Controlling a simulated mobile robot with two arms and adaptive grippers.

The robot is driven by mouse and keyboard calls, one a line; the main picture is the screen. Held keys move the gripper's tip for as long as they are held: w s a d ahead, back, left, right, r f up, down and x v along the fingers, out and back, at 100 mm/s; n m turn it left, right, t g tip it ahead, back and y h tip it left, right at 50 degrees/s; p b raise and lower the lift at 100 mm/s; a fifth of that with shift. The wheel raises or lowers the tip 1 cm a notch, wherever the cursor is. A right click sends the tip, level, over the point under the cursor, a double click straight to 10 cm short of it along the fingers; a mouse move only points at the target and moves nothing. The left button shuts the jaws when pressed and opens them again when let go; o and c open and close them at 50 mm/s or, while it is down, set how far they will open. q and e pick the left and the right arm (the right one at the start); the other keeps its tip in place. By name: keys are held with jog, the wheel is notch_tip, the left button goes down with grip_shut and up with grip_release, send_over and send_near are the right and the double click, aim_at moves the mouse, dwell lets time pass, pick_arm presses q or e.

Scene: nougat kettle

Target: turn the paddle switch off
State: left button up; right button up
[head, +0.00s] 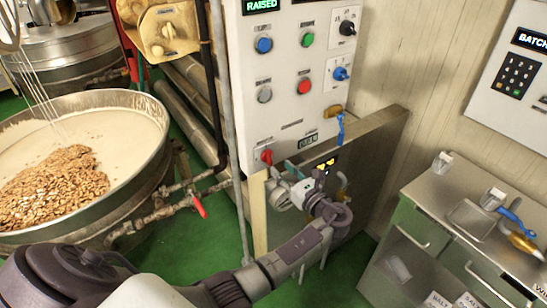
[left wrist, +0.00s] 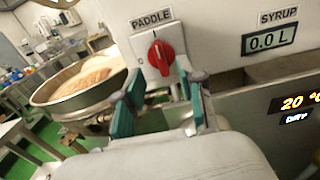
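The paddle switch is a red rotary knob (head: 266,156) at the lower left of the white control panel (head: 283,75). In the left wrist view the red knob (left wrist: 161,56) sits on a white plate under a "PADDLE" label (left wrist: 151,19). Its handle stands close to upright, with a small white mark near the top. My left gripper (head: 282,172) is just in front of the panel's lower edge, close to the knob. In the left wrist view its teal-padded fingers (left wrist: 163,84) are spread, one on each side below the knob, with nothing between them. Contact cannot be told.
A "SYRUP" display reading 0.0 L (left wrist: 269,39) is right of the knob. A kettle of nougat and nuts (head: 85,160) stands at the left, with a red-handled valve (head: 199,206) beside it. A metal cabinet (head: 470,235) stands at the right. Green floor shows between.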

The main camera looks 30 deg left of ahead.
aim_at(272, 159)
pick_arm(q)
jog(key=x, duration=0.5)
jog(key=shift+w+a+p, duration=0.1)
jog(key=shift+a+p, duration=0.05)
jog(key=shift+p, duration=0.25)
grip_shut()
